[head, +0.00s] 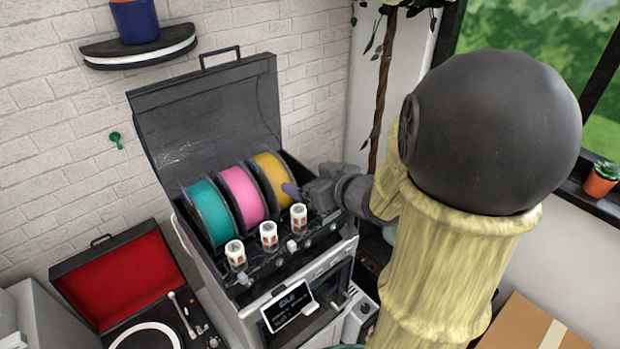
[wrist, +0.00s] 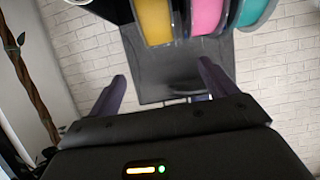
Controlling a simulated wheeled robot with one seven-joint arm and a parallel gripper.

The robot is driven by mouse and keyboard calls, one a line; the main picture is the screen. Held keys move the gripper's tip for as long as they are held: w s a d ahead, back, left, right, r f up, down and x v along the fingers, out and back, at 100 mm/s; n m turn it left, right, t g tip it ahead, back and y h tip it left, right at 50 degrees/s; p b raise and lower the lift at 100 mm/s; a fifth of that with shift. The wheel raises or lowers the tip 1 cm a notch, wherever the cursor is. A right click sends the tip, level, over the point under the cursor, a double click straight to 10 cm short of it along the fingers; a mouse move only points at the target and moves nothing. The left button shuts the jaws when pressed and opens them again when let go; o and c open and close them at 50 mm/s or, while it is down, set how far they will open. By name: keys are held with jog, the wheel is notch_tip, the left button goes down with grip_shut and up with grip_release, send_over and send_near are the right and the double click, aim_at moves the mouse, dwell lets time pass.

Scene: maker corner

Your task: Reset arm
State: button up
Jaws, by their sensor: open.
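My gripper (head: 292,191) is at the right end of the row of spools, close to the yellow spool (head: 271,178). In the wrist view my gripper (wrist: 162,80) has its two purple fingers spread apart with nothing between them. The pink spool (head: 242,195) and the teal spool (head: 208,213) stand left of the yellow one. All three sit upright in a dark box with its lid (head: 210,120) raised. My arm comes in from the right and hides part of the box's right side.
Three white labelled cylinders (head: 268,236) stand along the front of the box, below my gripper. A record player (head: 145,290) with a red-lined lid is at the lower left. A thin trunk (head: 382,90) rises behind my arm. A cardboard box (head: 535,325) is at the lower right.

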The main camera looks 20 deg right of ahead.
jog(key=shift+f, duration=0.1)
jog(key=s+a+f+m+g+h, duration=0.3)
jog(key=s+a+f+g, duration=0.3)
jog(key=s+f+g, duration=0.4)
jog(key=shift+s+f+m+h, duration=0.3)
jog(key=shift+s+h, duration=0.3)
jog(key=shift+s, duration=0.55)
